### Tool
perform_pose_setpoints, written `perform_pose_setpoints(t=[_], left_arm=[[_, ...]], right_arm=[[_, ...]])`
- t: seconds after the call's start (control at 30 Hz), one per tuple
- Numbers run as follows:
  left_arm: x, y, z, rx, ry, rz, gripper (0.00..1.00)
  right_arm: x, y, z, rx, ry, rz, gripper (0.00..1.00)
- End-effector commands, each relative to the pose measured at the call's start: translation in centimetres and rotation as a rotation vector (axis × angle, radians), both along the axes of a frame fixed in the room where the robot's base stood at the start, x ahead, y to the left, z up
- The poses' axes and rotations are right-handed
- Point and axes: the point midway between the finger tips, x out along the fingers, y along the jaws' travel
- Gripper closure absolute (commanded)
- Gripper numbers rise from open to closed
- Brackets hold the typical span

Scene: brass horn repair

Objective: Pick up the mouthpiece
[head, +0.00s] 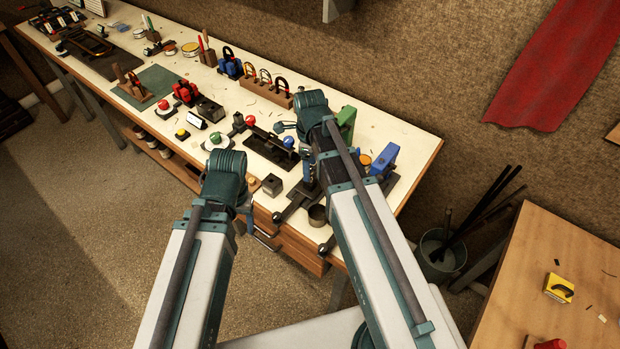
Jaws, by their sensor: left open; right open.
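I cannot make out a mouthpiece for certain; the parts on the workbench (225,103) are small, and my arms cover some of its near end. My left gripper (246,208) is mostly hidden behind its arm, at the bench's front edge, beside a small tan piece. My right gripper (308,166) is largely hidden by its arm, over the near right end of the bench, beside a black holder. Little of either gripper's fingers shows. I see nothing held in either one.
A black holder (268,150) with red, green and blue balls around it stands between my arms. A wooden rack of horseshoe shapes (266,92) is behind it. A blue block (383,161) stands at right. A bucket with rods (440,252) is on the floor.

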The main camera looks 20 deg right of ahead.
Motion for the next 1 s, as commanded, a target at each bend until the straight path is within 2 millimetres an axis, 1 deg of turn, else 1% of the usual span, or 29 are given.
perform_pose_setpoints(t=[0.13, 0.27, 0.3, 0.37, 0.4, 0.47, 0.5, 0.53, 0.87, 1.0], left_arm=[[0.00, 0.00, 0.14, 0.000, 0.000, 0.000, 0.36], [0.00, 0.00, 0.14, 0.000, 0.000, 0.000, 0.36], [0.00, 0.00, 0.14, 0.000, 0.000, 0.000, 0.36], [0.00, 0.00, 0.14, 0.000, 0.000, 0.000, 0.36], [0.00, 0.00, 0.14, 0.000, 0.000, 0.000, 0.36], [0.00, 0.00, 0.14, 0.000, 0.000, 0.000, 0.36], [0.00, 0.00, 0.14, 0.000, 0.000, 0.000, 0.36], [0.00, 0.00, 0.14, 0.000, 0.000, 0.000, 0.36], [0.00, 0.00, 0.16, 0.000, 0.000, 0.000, 0.36], [0.00, 0.00, 0.51, 0.000, 0.000, 0.000, 0.36]], right_arm=[[-0.01, -0.01, 0.14, 0.000, 0.000, 0.000, 0.32], [-0.01, -0.02, 0.14, 0.000, 0.000, 0.000, 0.55], [-0.01, -0.02, 0.14, 0.000, 0.000, 0.000, 0.63], [-0.01, -0.02, 0.14, 0.000, 0.000, 0.000, 0.73], [-0.01, -0.01, 0.14, 0.000, 0.000, 0.000, 0.81], [-0.01, -0.02, 0.14, 0.000, 0.000, 0.000, 0.91], [-0.01, -0.02, 0.14, 0.000, 0.000, 0.000, 0.99], [-0.01, -0.02, 0.14, 0.000, 0.000, 0.000, 1.00], [0.00, -0.02, 0.16, 0.000, 0.000, 0.000, 1.00], [0.02, -0.22, 0.51, 0.000, 0.000, 0.000, 1.00]])
